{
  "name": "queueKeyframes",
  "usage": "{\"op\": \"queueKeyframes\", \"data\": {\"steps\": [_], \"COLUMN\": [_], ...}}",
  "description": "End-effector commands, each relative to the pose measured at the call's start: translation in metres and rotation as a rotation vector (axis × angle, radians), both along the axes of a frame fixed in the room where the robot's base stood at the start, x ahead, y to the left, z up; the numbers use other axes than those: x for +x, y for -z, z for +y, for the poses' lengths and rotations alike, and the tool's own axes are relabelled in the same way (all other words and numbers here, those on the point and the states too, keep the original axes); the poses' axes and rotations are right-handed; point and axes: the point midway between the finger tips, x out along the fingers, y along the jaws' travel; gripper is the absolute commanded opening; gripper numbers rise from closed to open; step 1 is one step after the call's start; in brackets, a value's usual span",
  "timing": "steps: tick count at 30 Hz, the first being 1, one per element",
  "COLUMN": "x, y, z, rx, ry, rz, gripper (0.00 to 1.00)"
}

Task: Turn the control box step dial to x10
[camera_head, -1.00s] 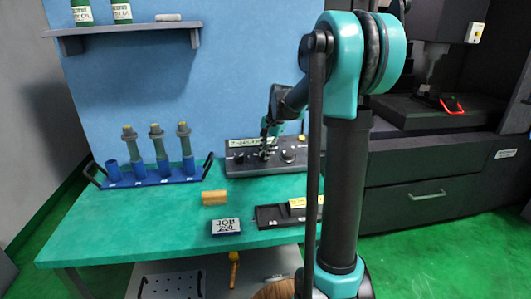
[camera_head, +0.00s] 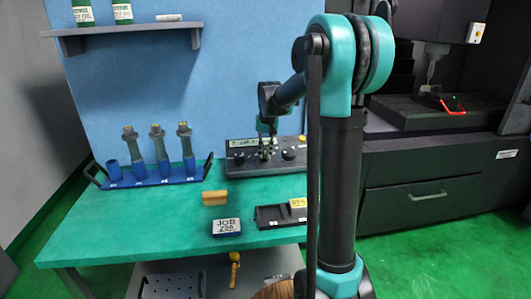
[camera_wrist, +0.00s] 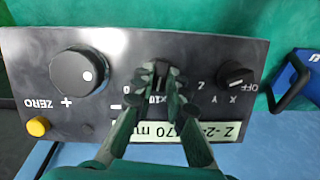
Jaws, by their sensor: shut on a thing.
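The dark control box (camera_head: 238,160) stands at the back of the green bench and fills much of the wrist view (camera_wrist: 205,50), where its lettering is upside down. The step dial (camera_wrist: 161,72) is its middle knob, mostly hidden between my fingers. An "x10" marking shows just below it, between the fingers; the dial's exact pointing is unclear. My gripper (camera_wrist: 161,88) is shut on the step dial, reaching down from above in the head view (camera_head: 266,150).
A large round knob (camera_wrist: 79,72), a yellow button (camera_wrist: 38,127) and an axis dial (camera_wrist: 235,73) flank the step dial. The display (camera_wrist: 190,136) is partly covered. A blue rack (camera_head: 150,178), wooden block (camera_head: 215,197), JOB block (camera_head: 227,227) and black tray (camera_head: 270,217) share the bench.

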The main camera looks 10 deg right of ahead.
Motion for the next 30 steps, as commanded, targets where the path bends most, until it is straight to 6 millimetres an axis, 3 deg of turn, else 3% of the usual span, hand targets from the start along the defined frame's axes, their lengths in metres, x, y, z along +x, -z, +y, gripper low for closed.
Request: {"op": "queueKeyframes", "data": {"steps": [10, 26, 27, 30], "x": [0.0006, 0.0007, 0.0007, 0.0006], "y": [-0.0004, -0.0004, -0.0004, -0.0003], "z": [0.0007, 0.0008, 0.0009, 0.0008], "rx": [-0.052, -0.06, -0.06, -0.06], "ry": [-0.127, -0.148, -0.148, -0.148], "rz": [-0.002, -0.002, -0.002, -0.001], "gripper": [0.0, 0.0, 0.17, 0.3]}}
